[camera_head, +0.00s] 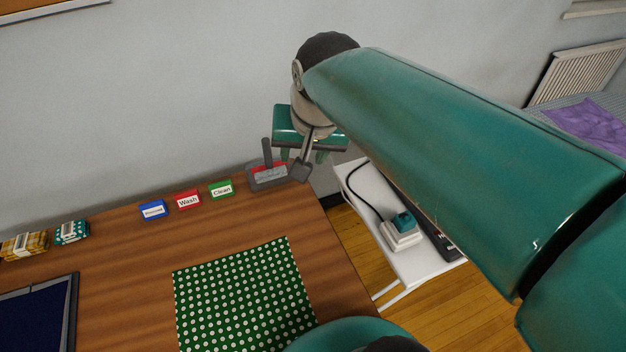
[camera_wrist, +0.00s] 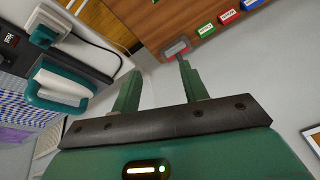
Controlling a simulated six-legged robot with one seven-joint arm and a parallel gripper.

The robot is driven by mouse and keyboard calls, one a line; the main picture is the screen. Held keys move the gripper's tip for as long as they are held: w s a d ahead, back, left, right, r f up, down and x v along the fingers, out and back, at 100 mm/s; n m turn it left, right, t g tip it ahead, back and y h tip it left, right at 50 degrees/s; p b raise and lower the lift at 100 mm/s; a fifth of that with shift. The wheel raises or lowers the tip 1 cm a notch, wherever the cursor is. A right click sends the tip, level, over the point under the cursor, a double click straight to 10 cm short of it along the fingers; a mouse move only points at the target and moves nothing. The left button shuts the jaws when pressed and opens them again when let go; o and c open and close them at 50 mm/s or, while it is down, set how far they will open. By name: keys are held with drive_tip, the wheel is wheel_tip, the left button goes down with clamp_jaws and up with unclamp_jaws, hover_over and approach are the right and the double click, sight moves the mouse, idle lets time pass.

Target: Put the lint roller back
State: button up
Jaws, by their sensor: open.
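A dark grey tray (camera_head: 256,184) with a red inside stands at the far right corner of the wooden desk. A light grey speckled roller (camera_head: 271,174), apparently the lint roller, lies in it, with a dark handle (camera_head: 267,153) standing up. The tray's red and grey shape also shows in the wrist view (camera_wrist: 175,48), with the handle partly behind one finger. My gripper (camera_head: 304,157) is open just right of and above the tray, near the wall. In the wrist view my gripper (camera_wrist: 159,70) has its fingers apart, with nothing between them. Contact with the handle cannot be told.
A green dotted mat (camera_head: 245,295) lies on the desk. Right of the desk is a white stand (camera_head: 375,205) with a teal plug (camera_head: 403,222). A teal-and-white iron (camera_wrist: 62,88) shows in the wrist view.

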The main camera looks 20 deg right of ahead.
drive_tip(key=s+f+n+t, duration=0.1)
drive_tip(key=s+f+n, duration=0.2)
drive_tip(key=s, duration=0.4)
drive_tip(key=shift+s+f+n, duration=0.2)
drive_tip(key=shift+s+n, duration=0.15)
drive_tip(key=shift+n, duration=0.25)
drive_tip(key=shift+c, duration=0.8)
drive_tip(key=shift+s, duration=0.1)
